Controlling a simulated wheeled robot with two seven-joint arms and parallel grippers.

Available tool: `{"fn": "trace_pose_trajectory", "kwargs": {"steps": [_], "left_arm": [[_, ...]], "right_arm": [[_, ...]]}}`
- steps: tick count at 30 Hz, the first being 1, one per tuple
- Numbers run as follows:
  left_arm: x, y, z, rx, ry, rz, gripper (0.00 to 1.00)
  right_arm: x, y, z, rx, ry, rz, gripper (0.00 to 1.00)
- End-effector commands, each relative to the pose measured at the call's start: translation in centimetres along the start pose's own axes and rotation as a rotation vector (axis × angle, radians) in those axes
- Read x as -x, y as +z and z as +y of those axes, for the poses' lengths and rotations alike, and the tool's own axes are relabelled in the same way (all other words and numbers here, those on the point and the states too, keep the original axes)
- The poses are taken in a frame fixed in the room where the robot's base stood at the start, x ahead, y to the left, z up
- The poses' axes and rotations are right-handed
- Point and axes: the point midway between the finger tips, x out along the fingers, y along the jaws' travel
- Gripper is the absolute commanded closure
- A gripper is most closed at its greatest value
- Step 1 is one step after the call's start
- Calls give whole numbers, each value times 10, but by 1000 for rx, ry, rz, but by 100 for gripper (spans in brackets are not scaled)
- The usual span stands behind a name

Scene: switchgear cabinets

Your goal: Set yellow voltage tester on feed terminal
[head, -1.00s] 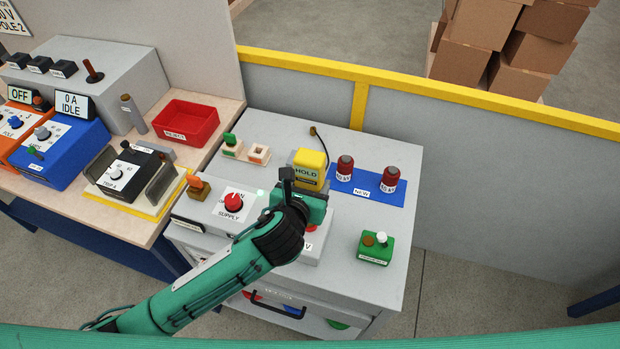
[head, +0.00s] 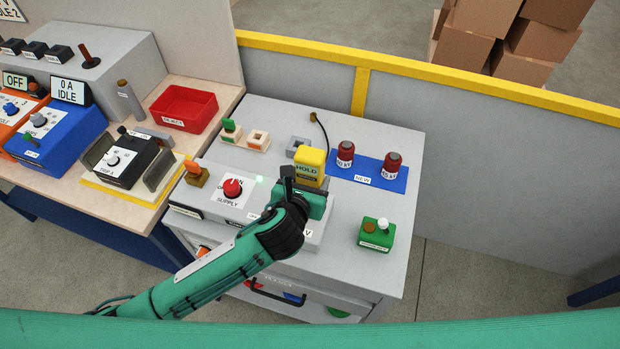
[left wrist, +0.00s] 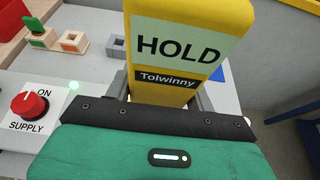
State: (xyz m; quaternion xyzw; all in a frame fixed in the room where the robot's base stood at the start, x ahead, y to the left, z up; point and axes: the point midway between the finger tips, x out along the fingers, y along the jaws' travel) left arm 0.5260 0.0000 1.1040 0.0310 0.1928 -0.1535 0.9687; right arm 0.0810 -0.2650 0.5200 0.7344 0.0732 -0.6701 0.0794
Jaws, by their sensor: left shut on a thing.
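The yellow voltage tester (head: 311,165), labelled HOLD, is upright in my left gripper (head: 305,192). The gripper is shut on its lower part, and the tester appears held above the bench. It also fills the top middle of the left wrist view (left wrist: 185,50), with the gripper's dark edge across its lower end. A grey square holder (head: 298,144) stands just behind the tester, and it looks empty. I cannot pick out a thing labelled as the feed terminal. A grey box (head: 318,236) beneath the gripper is partly hidden. My right gripper is not in view.
The SUPPLY box with its red knob (head: 232,188) is left of the gripper. Two dark red cylinders (head: 346,154) stand on a blue mat (head: 362,180) at right. A green box (head: 377,233) is front right. A dark lead (head: 323,132) stands behind the tester. Bare bench top lies between.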

Motion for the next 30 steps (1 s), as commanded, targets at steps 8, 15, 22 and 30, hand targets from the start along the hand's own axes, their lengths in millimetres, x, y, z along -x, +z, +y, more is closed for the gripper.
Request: {"fn": "trace_pose_trajectory", "kwargs": {"steps": [8, 15, 22, 30], "left_arm": [[0, 0, 0, 0, 0, -1, 76], [-1, -2, 0, 0, 0, -1, 76], [-2, -5, 0, 0, 0, -1, 76], [-3, -8, 0, 0, 0, -1, 76]], "right_arm": [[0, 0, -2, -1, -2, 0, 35], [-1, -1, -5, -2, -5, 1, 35], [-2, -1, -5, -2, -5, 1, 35], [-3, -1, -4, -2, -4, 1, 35]]}}
